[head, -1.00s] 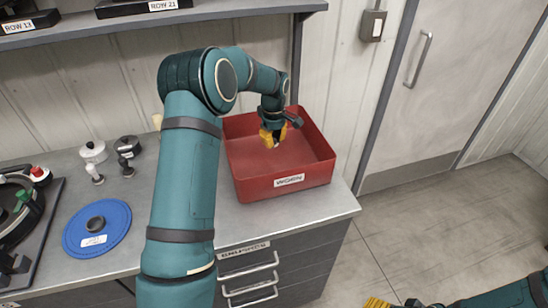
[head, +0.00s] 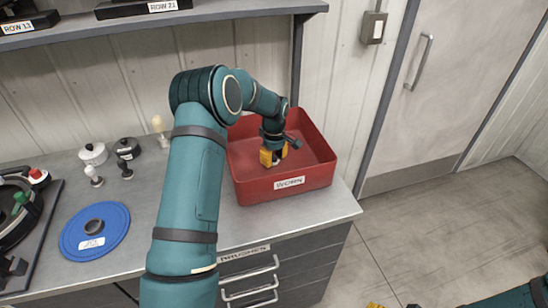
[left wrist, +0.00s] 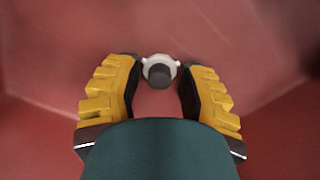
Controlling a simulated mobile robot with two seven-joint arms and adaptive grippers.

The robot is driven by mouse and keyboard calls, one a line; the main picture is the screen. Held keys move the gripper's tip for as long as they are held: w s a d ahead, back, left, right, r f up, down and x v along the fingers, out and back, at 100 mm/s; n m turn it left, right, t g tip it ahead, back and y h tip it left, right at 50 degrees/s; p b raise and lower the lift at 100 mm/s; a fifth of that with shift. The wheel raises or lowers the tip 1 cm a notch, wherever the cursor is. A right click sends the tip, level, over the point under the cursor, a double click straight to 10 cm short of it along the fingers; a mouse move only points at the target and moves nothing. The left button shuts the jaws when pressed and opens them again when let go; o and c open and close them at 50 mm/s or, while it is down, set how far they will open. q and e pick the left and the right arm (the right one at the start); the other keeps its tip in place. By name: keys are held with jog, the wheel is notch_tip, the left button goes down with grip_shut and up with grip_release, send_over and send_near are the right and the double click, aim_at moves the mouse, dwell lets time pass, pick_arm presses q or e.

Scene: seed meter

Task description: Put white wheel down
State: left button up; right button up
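My left gripper (head: 276,161) is low inside a red bin (head: 288,189), above or near its floor. In the left wrist view its yellow fingers with dark pads (left wrist: 160,75) stand either side of a small white part with a grey round stub, which I take to be the white wheel (left wrist: 148,66). The pads appear to press on its sides. I cannot tell whether it touches the bin floor. In the head view the part is mostly hidden by the fingers. My right gripper (head: 376,306) barely shows at the bottom edge, and its opening is not visible.
The bin stands at the counter's right end. Left of my arm are a blue disc (head: 108,220), a white round part (head: 92,154), a black round part (head: 127,147), small knobbed pieces and a dark machine (head: 25,215). A shelf (head: 215,10) hangs above.

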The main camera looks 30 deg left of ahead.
aim_at(274, 158)
pick_arm(q)
jog(key=shift+r, duration=0.1)
notch_tip(274, 158, up, 12)
jog(key=p, duration=0.1)
dwell(0.6)
jog(key=shift+r, duration=0.1)
dwell(0.3)
